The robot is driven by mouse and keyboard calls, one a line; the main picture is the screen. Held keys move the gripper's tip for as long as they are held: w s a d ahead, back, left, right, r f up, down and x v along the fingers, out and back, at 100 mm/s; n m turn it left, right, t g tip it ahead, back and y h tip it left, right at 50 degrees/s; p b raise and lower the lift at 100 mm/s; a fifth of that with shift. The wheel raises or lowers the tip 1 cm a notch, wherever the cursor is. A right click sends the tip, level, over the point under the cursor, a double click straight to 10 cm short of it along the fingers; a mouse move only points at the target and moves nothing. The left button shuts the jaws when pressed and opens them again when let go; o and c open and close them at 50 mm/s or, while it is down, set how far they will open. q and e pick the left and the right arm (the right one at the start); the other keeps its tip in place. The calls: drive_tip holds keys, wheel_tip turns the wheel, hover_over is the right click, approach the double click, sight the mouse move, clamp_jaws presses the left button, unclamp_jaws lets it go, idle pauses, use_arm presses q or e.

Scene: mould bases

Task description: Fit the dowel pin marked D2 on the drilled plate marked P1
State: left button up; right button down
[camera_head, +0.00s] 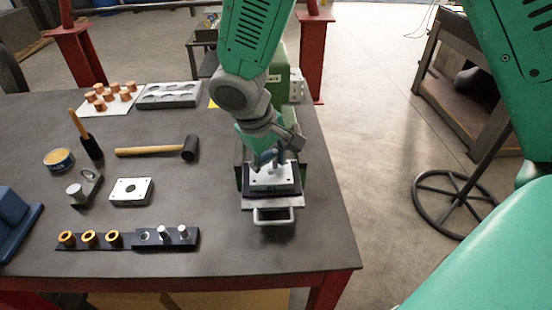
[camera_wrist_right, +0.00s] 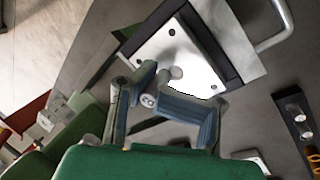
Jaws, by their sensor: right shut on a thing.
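My right gripper (camera_head: 267,163) is shut on a grey dowel pin, low over a pale drilled plate (camera_head: 272,179). The plate lies flat on a dark block in a fixture near the table's right edge. In the right wrist view the pin (camera_wrist_right: 149,100) sits between the two fingers of the gripper (camera_wrist_right: 165,90). Its far end is over or at the plate (camera_wrist_right: 188,50); I cannot tell whether it is in a hole. I cannot read D2 or P1. My left gripper is not in view.
A dark rack (camera_head: 212,240) with two upright pins and copper-coloured rings lies at the front. A second drilled plate (camera_head: 131,191), a mallet (camera_head: 150,152), a tin (camera_head: 59,160) and a brush (camera_head: 87,140) lie left. A handle (camera_head: 274,216) juts from the fixture's front.

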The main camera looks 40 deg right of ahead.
drive_tip(key=shift+a+f, duration=0.15)
drive_tip(key=shift+a, duration=0.45)
drive_tip(key=shift+d+f, duration=0.3)
drive_tip(key=shift+d, duration=0.25)
use_arm(q)
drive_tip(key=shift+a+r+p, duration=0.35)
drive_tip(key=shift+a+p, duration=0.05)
drive_tip(key=shift+p, duration=0.1)
use_arm(e)
drive_tip(key=shift+a+r, duration=0.4)
drive_tip(key=shift+r, duration=0.2)
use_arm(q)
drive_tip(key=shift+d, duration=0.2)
use_arm(e)
drive_tip(key=shift+d+f, duration=0.1)
drive_tip(key=shift+d, duration=0.2)
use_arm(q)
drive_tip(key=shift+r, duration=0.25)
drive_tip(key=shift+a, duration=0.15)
use_arm(e)
drive_tip(key=shift+a, duration=0.2)
use_arm(q)
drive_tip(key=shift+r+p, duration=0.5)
drive_tip(key=shift+p, duration=0.2)
use_arm(e)
drive_tip(key=shift+a, duration=0.15)
